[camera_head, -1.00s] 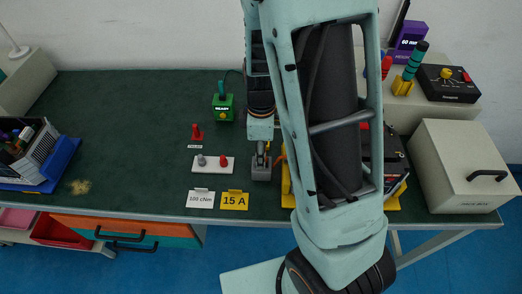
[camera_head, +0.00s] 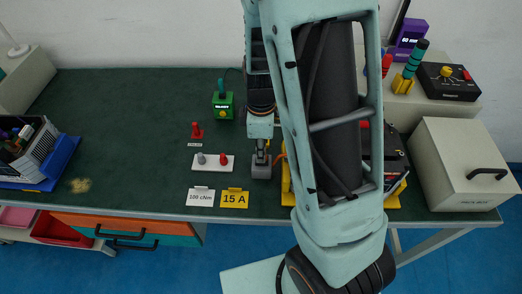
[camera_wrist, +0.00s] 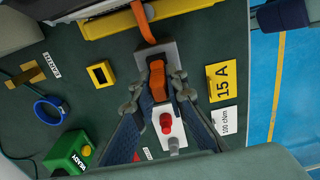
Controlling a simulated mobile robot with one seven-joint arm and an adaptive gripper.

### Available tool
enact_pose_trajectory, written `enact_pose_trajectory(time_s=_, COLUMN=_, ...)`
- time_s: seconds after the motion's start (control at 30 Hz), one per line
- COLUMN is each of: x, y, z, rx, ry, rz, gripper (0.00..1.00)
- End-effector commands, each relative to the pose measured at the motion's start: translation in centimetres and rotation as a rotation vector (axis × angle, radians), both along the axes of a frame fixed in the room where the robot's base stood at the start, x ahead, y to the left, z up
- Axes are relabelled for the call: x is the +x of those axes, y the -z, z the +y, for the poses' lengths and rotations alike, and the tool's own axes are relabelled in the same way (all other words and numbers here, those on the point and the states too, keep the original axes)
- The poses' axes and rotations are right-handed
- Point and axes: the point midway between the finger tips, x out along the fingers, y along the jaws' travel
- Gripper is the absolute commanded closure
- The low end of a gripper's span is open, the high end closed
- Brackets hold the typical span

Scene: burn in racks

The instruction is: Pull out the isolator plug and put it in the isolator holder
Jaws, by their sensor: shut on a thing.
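The orange isolator plug (camera_wrist: 158,84) is between my gripper's fingers (camera_wrist: 158,88) in the wrist view, and the gripper is shut on it. The plug is at the grey isolator block (camera_wrist: 168,52), from which an orange cable (camera_wrist: 143,22) runs to a yellow-edged unit. I cannot tell whether the plug is fully seated or slightly raised. In the head view my gripper (camera_head: 261,152) points down over the grey block (camera_head: 261,172), and the plug is hidden. A small yellow frame with a dark opening (camera_wrist: 91,76) stands nearby in the wrist view and may be the isolator holder.
A white plate (camera_head: 220,169) with a red and a grey knob lies close by. Two signs, "100 cNm" (camera_head: 200,198) and "15 A" (camera_head: 234,200), stand at the front edge. A green READY box (camera_head: 223,107) stands behind.

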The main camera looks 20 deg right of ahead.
Motion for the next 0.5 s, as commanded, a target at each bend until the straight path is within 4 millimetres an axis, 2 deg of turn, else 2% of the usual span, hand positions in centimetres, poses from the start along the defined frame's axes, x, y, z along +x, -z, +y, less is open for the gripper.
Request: enact_pose_trajectory(time_s=0.5, x=0.15, y=-0.79, z=0.03, rx=0.001, ry=0.000, rz=-0.003, gripper=1.00)
